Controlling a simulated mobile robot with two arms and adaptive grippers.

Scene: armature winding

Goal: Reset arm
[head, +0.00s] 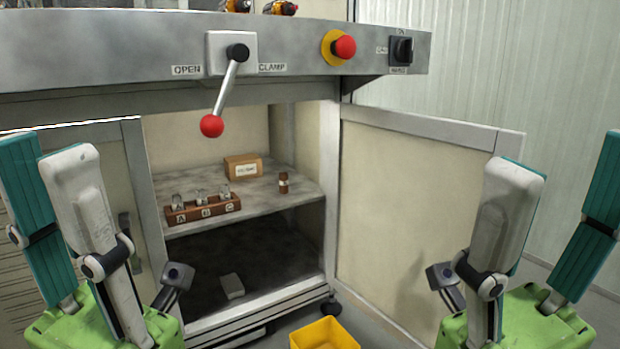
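My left gripper (45,150) is at the left edge, in front of the cabinet's left door (90,160). Its fingers point up and stand apart with nothing between them. My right gripper (565,155) is at the right edge, in front of the right door (415,190) and the wall. Its fingers also point up, spread wide and empty. Neither gripper appears to touch anything.
The cabinet is open. A red-knobbed lever (228,85) hangs from the panel beside a red button (344,46). A yellow bin (324,335) stands below.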

